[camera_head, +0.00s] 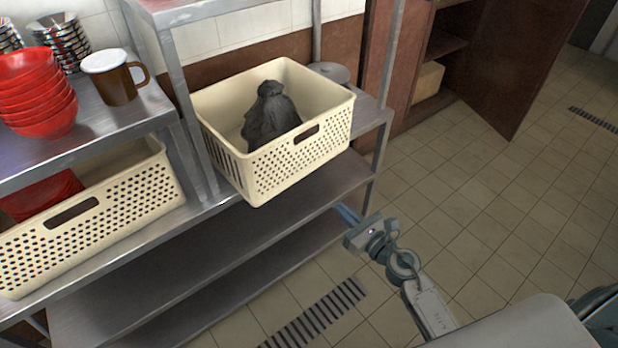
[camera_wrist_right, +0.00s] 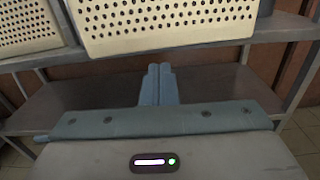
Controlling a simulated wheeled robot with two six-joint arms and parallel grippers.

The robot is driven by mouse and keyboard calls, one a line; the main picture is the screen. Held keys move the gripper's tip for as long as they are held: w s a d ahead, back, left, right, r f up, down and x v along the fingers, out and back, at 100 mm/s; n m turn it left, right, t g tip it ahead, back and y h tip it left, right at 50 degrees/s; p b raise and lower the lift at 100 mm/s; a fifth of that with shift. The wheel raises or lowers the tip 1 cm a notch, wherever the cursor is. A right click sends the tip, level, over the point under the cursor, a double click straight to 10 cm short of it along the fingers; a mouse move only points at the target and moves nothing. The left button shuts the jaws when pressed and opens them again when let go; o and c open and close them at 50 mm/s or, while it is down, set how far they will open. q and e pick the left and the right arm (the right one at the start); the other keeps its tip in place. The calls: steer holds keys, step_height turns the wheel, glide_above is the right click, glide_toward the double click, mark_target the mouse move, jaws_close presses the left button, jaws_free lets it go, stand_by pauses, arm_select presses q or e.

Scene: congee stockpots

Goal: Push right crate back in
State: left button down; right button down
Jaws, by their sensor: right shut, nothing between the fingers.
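The right crate (camera_head: 300,162) is a cream perforated basket on the metal shelf, with a dark grey cloth-like lump (camera_head: 270,112) inside. Its near end hangs out past the shelf's front edge. The crate's perforated front also shows at the top of the right wrist view (camera_wrist_right: 165,25). My right gripper (camera_head: 345,214) is shut and empty, in front of and below the crate's right corner, apart from it. Its closed fingers (camera_wrist_right: 158,85) point toward the shelf unit below the crate. My left gripper is not in view.
A left crate (camera_head: 95,225) with red contents sits on the neighbouring shelf. Above it are stacked red bowls (camera_head: 38,95) and a brown mug (camera_head: 115,78). A lower shelf (camera_head: 290,200) runs beneath the right crate. An open cabinet door (camera_head: 510,60) stands behind right; tiled floor is clear.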

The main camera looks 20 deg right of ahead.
mark_target(302, 172)
steer(key=p+x, duration=0.1)
steer(key=x, duration=0.3)
steer(key=p+x, duration=0.1)
steer(key=x, duration=0.4)
steer(key=p+x, duration=0.1)
steer(key=x, duration=0.3)
steer(key=shift+w+a+r, duration=0.2)
steer(key=shift+w+r, duration=0.05)
steer(key=shift+w, duration=0.15)
steer(key=shift+w+a, duration=0.1)
steer(key=b+x, duration=0.2)
steer(key=x, duration=0.7)
steer(key=shift+w+f+b, duration=0.15)
steer(key=shift+w+b, duration=0.05)
steer(key=shift+b, duration=0.2)
steer(key=shift+w+a, duration=0.2)
steer(key=shift+w, duration=0.15)
steer(key=shift+w+a, duration=0.1)
steer(key=shift+w, duration=0.1)
